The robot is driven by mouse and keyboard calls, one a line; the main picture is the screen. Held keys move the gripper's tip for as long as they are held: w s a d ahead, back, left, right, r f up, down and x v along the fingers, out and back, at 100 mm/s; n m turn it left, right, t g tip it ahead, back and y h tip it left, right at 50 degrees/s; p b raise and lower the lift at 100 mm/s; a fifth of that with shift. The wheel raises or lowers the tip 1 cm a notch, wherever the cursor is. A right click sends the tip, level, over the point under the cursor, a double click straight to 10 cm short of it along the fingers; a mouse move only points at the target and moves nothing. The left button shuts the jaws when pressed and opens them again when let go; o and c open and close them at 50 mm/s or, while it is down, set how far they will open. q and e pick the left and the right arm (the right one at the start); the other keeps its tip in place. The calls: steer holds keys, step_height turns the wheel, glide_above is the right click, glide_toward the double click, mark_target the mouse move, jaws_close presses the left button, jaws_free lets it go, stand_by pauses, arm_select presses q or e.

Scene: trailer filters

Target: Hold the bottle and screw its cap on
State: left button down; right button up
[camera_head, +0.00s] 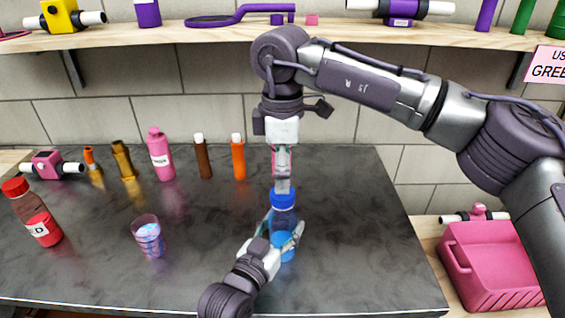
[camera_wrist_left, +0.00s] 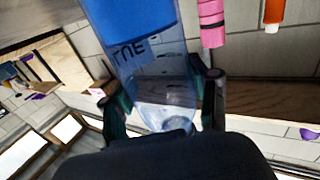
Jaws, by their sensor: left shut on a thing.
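A clear bottle with blue contents (camera_head: 284,223) stands upright near the middle of the dark table, with its blue cap (camera_head: 283,198) at the neck. I cannot tell whether the cap is threaded on. My left gripper (camera_head: 284,236) reaches in from the lower left and is shut around the bottle's body. In the left wrist view the bottle (camera_wrist_left: 150,60) appears inverted, between the fingers (camera_wrist_left: 163,105). My right gripper (camera_head: 282,188) points straight down, its fingertips at the top of the cap. They look close together, but their grip on the cap is unclear.
A red-capped bottle (camera_head: 36,215) and a patterned cup (camera_head: 149,238) stand on the left. A pink bottle (camera_head: 160,156), a brown tube (camera_head: 203,158) and an orange tube (camera_head: 238,158) stand at the back. A pink crate (camera_head: 490,265) is right of the table. The table's right part is clear.

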steer(key=n, duration=0.3)
steer(key=shift+r, duration=0.1)
steer(key=n, duration=0.4)
steer(key=shift+r+n, duration=0.1)
steer(key=shift+n, duration=0.2)
steer(key=n, duration=0.6)
steer(key=shift+r, duration=0.2)
steer(key=n, duration=0.6)
steer(key=shift+r+n, duration=0.2)
steer(key=shift+n, duration=0.1)
steer(key=n, duration=0.4)
steer(key=shift+r, duration=0.1)
steer(key=n, duration=0.4)
steer(key=shift+r, duration=0.15)
steer(key=n, duration=0.6)
steer(key=shift+r+n, duration=0.2)
steer(key=shift+n, duration=0.1)
steer(key=n, duration=0.4)
steer(key=shift+r, duration=0.15)
steer(key=n, duration=0.6)
steer(key=shift+r, duration=0.15)
steer(key=n, duration=0.4)
steer(key=shift+r+n, duration=0.1)
steer(key=shift+n, duration=0.3)
steer(key=shift+f, duration=4)
